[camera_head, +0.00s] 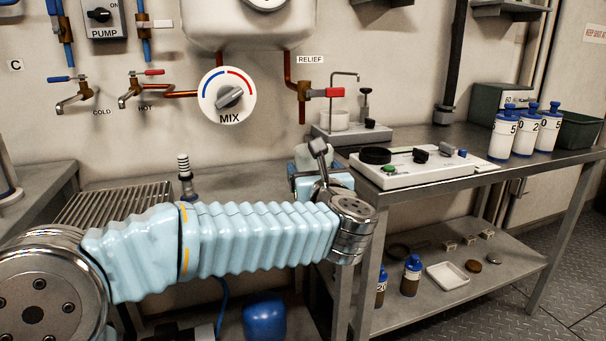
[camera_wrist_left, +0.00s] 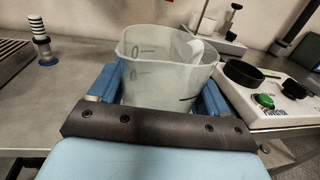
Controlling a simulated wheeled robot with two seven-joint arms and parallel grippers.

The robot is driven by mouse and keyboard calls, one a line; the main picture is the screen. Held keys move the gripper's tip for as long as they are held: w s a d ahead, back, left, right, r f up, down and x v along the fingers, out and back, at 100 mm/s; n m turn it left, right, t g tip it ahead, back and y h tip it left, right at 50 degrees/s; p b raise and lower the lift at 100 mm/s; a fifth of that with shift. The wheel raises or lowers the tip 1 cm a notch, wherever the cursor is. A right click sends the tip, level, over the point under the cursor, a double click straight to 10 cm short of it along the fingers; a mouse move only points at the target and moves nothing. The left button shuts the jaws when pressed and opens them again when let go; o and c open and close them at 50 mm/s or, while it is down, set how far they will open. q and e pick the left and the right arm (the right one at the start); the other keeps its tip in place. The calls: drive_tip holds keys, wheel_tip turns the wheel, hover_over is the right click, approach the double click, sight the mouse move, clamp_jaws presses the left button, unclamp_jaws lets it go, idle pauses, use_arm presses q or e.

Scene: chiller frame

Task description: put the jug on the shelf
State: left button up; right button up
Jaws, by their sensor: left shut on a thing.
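The jug is a translucent white measuring jug with markings, seen in the left wrist view (camera_wrist_left: 165,75). In the head view only a small part of the jug (camera_head: 303,154) shows behind my arm. My left gripper (camera_wrist_left: 160,95) is shut on it, with blue fingers on both sides. In the head view the left gripper (camera_head: 325,180) is mostly hidden by my wrist. The jug looks upright; whether it touches the counter cannot be told. A low shelf (camera_head: 440,318) lies under the right bench, and a wall shelf (camera_head: 510,5) shows at top right.
A white device with a green button (camera_head: 425,167) stands on the right bench (camera_head: 460,140), close right of the jug. The low shelf carries bottles, a white tray (camera_head: 447,275) and small items. A striped post (camera_head: 185,178) stands on the left counter.

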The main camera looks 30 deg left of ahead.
use_arm(q)
drive_tip(key=w+a+f+p, duration=0.2)
drive_tip(key=w+a+f, duration=0.1)
drive_tip(key=w+a, duration=0.5)
drive_tip(key=shift+w+a+f, duration=0.15)
drive_tip(key=shift+w+f, duration=0.1)
drive_tip(key=shift+w, duration=0.6)
drive_tip(key=shift+f+b, duration=0.2)
drive_tip(key=shift+b, duration=0.15)
drive_tip(key=o, duration=1)
drive_tip(key=shift+r, duration=0.1)
drive_tip(key=b+v, duration=0.1)
drive_tip(key=v, duration=1.1)
drive_tip(key=shift+r, duration=0.1)
